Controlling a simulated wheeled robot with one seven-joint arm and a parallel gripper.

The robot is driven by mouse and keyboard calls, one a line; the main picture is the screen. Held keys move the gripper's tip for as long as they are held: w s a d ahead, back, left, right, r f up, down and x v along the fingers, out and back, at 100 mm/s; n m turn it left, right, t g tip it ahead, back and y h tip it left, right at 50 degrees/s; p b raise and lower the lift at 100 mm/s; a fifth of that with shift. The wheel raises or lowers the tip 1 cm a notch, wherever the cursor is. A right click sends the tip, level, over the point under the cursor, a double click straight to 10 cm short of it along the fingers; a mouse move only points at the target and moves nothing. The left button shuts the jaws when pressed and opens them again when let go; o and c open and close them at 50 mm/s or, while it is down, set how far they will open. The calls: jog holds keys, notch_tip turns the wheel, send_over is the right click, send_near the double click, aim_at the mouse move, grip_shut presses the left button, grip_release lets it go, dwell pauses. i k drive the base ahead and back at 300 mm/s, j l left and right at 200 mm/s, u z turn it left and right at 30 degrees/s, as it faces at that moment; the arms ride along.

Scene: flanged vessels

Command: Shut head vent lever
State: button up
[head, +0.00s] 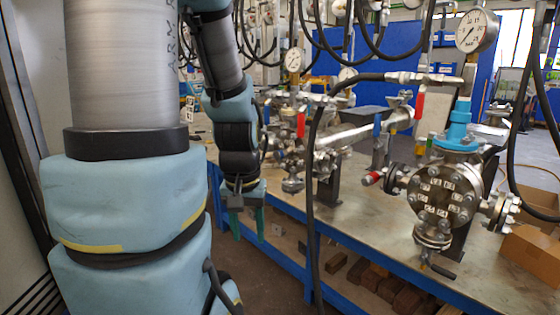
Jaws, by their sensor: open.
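My gripper (248,226) points down with its two teal fingers apart and nothing between them. It hangs in front of the blue bench edge, left of the vessels and touching none of them. A flanged steel vessel (437,197) with a bright blue fitting (459,132) and a pressure gauge (477,31) on top stands at the right. A red upright lever (420,105) shows up and left of the blue fitting, by the pipe feeding the gauge. Which lever is the head vent lever is not marked.
Other handles are a red one (300,124), a blue one (377,128) and a red-tipped one (371,178). A black hose (311,200) hangs between my gripper and the right vessel. A cardboard box (533,250) stands at right. The bench top (365,235) is bare in front.

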aim_at(378, 117)
jog(key=i+z, duration=0.15)
jog(key=z, duration=0.25)
jog(key=i+z, duration=0.2)
jog(key=z, duration=0.2)
jog(key=i+z, duration=0.15)
jog(key=z, duration=0.25)
jog(key=i+j+z, duration=0.15)
jog(key=z, duration=0.2)
